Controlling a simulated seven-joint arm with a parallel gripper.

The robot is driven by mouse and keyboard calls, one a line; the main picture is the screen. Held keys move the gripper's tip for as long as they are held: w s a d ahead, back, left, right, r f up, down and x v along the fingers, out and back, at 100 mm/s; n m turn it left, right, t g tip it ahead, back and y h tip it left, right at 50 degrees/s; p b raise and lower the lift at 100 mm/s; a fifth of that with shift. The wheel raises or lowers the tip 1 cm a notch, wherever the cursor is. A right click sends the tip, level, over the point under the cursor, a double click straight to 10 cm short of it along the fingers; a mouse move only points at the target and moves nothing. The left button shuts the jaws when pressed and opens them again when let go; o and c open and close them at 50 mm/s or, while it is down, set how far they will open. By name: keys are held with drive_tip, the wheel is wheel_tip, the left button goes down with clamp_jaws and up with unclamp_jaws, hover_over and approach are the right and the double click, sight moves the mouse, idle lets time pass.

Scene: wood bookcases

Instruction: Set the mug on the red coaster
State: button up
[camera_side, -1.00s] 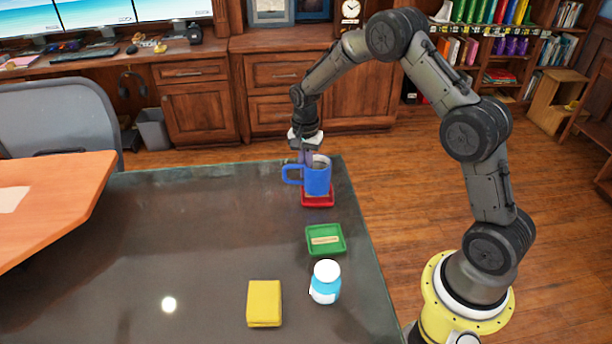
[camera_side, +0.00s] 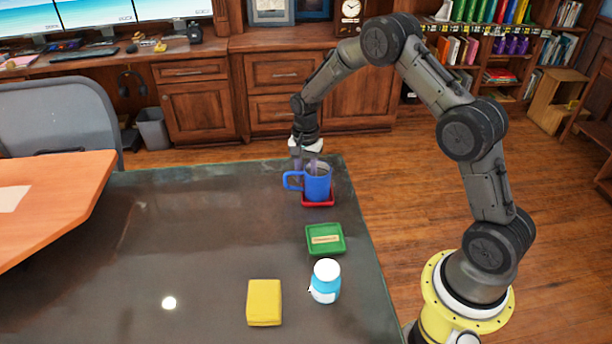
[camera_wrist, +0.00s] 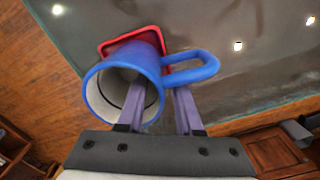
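The blue mug (camera_side: 319,186) stands upright on the red coaster (camera_side: 322,203) near the table's far right corner, its handle pointing left. In the wrist view, the mug (camera_wrist: 137,57) covers much of the coaster (camera_wrist: 106,46). My gripper (camera_side: 305,168) is above and at the mug's rim. In the wrist view, the fingers of my gripper (camera_wrist: 160,98) are spread with the mug's wall between them, one inside the mug and one outside near the handle. Gaps show beside the wall, so the gripper looks open. The mug hides the fingertips.
A white-and-blue bottle (camera_side: 325,282) and a yellow block (camera_side: 264,303) stand nearer still. The table's left part is clear. An orange tabletop (camera_side: 60,195) is at the left.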

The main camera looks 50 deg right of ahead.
wheel_tip(320, 180, up, 13)
drive_tip(key=shift+f, duration=0.2)
drive_tip(key=s+a+r+n+t, duration=0.1)
drive_tip(key=s+a+r+n, duration=0.2)
drive_tip(key=s+r, duration=0.35)
drive_tip(key=s+a+r+n+t, duration=0.2)
drive_tip(key=s+a+r+n, duration=0.15)
drive_tip(key=s+r, duration=0.3)
drive_tip(key=s+a+n+t, duration=0.2)
drive_tip(key=s+n, duration=0.6)
drive_tip(key=s, duration=0.9)
drive_tip(key=shift+s+a+t, duration=0.25)
drive_tip(key=shift+a+t, duration=0.15)
drive_tip(key=shift+a, duration=0.45)
